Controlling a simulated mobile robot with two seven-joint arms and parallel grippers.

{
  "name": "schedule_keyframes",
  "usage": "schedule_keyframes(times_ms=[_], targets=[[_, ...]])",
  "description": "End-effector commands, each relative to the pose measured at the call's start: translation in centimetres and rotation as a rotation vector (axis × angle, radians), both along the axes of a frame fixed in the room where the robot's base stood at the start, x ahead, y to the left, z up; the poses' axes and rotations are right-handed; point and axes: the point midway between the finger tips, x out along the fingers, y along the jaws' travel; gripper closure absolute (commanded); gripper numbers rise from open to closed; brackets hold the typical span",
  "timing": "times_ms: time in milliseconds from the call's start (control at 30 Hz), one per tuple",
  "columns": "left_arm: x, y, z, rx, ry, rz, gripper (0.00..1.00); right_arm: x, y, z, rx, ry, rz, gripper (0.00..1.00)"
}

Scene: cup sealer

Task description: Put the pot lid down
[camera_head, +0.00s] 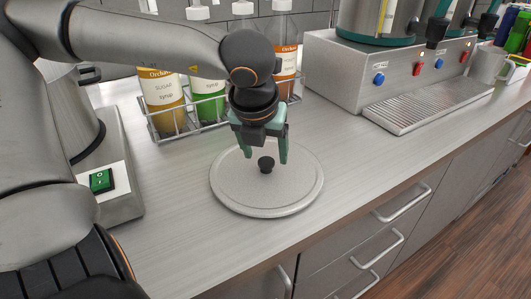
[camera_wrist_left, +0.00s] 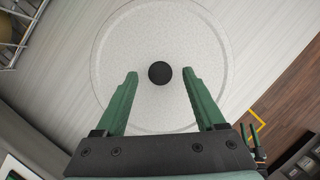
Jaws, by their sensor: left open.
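The pot lid (camera_head: 240,193) is a round, light grey disc with a raised rim and a black knob (camera_head: 266,164) at its centre. It lies flat on the counter (camera_head: 180,215), near the front edge. My left gripper (camera_head: 265,157) is open just above the lid, its green fingers apart with the knob between and below them. In the left wrist view the lid (camera_wrist_left: 125,50) fills the upper middle. Its knob (camera_wrist_left: 160,72) shows between the fingertips of the left gripper (camera_wrist_left: 160,75), touching neither.
A wire rack (camera_head: 170,133) with several syrup bottles stands behind the lid. A steel dispenser (camera_head: 325,70) with a drip tray (camera_head: 425,105) is at the back right. A machine with a green switch (camera_head: 102,180) is at the left. The counter right of the lid is clear.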

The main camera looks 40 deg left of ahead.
Motion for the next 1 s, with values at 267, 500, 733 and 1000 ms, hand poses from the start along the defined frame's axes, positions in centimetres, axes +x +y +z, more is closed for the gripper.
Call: schedule_keyframes(times_ms=[267, 500, 733, 1000], targets=[[-2.0, -1.1, 6.0, 0.003, -0.005, 0.001, 0.29, 0.0, -0.1, 0.4, 0.000, -0.002, -0.002, 0.50], [-3.2, -1.8, 9.0, 0.001, -0.001, 0.001, 0.29, 0.0, -0.3, 0.4, -0.004, -0.002, -0.006, 0.50], [-3.5, -1.9, 9.5, 0.001, 0.001, -0.001, 0.29, -0.1, -0.4, 0.3, -0.007, 0.002, -0.008, 0.50], [-3.5, -1.9, 9.5, 0.001, 0.001, -0.001, 0.29, -0.1, -0.4, 0.3, -0.005, 0.002, -0.009, 0.50]])
